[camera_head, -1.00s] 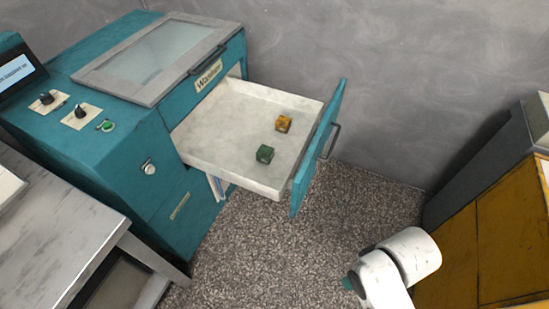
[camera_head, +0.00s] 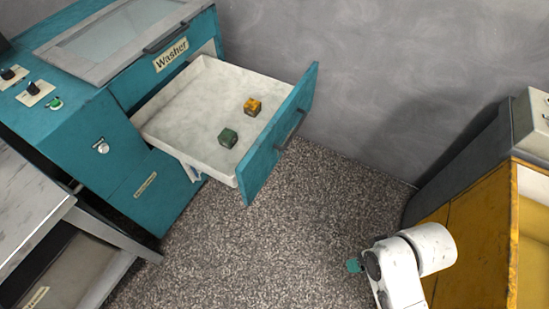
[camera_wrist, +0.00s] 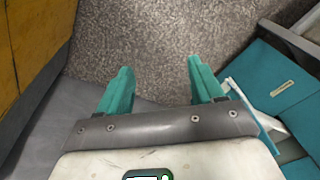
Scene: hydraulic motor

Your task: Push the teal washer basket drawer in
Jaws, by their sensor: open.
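The teal washer (camera_head: 130,130) stands at the left in the head view. Its white basket drawer is pulled well out, with a teal front panel (camera_head: 278,138) and a dark handle. A green cube (camera_head: 228,138) and a yellow-orange cube (camera_head: 252,107) lie in the drawer. My gripper is to the lower right of the drawer front, apart from it. Only a teal fingertip (camera_head: 354,265) shows beside my white arm in the head view. In the wrist view my gripper (camera_wrist: 160,85) has two teal fingers spread wide with nothing between them.
A yellow cabinet (camera_head: 470,245) with a grey top stands at the right, close to my arm. A grey-white table (camera_head: 30,220) is at the lower left. Speckled floor (camera_head: 250,240) lies open between them. A grey wall is behind.

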